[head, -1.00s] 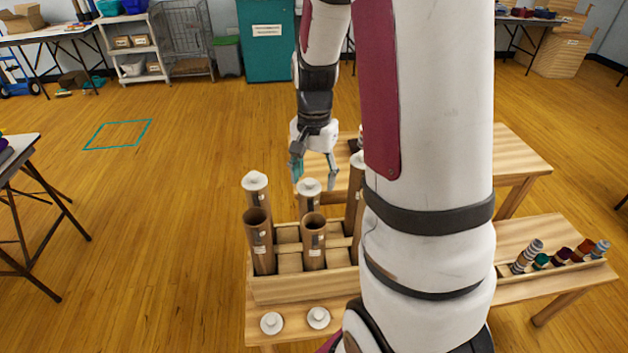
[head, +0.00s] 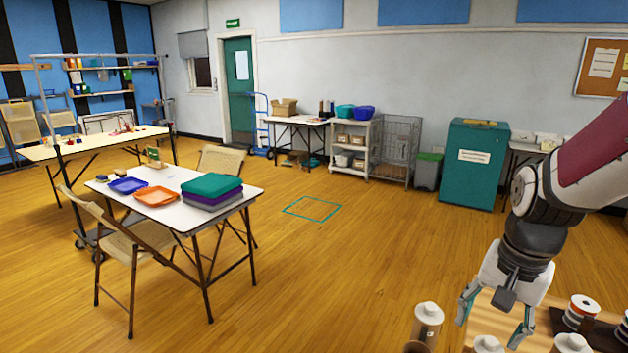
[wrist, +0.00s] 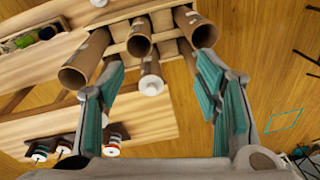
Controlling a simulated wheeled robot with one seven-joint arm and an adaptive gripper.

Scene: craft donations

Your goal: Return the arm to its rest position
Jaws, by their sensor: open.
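My gripper (head: 494,322) hangs at the lower right of the head view, pointing down above the wooden table (head: 487,302). Its fingers are spread apart with nothing between them. The wrist view also shows my gripper (wrist: 165,95) open, with teal pads on both fingers. Beyond the fingers are brown cardboard tubes (wrist: 138,40), several in a wooden rack (wrist: 118,47). One capped tube (wrist: 151,80) shows its white end between the fingers in the picture, apart from them. In the head view a white-capped tube (head: 427,322) stands left of the gripper.
A folding table (head: 230,207) with trays (head: 156,196) and stacked folded cloth (head: 211,186) stands at the left, with chairs beside it. A teal outline (head: 314,208) marks open floor. A teal cabinet (head: 474,165) stands at the back. Spools (head: 581,309) sit right of my gripper.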

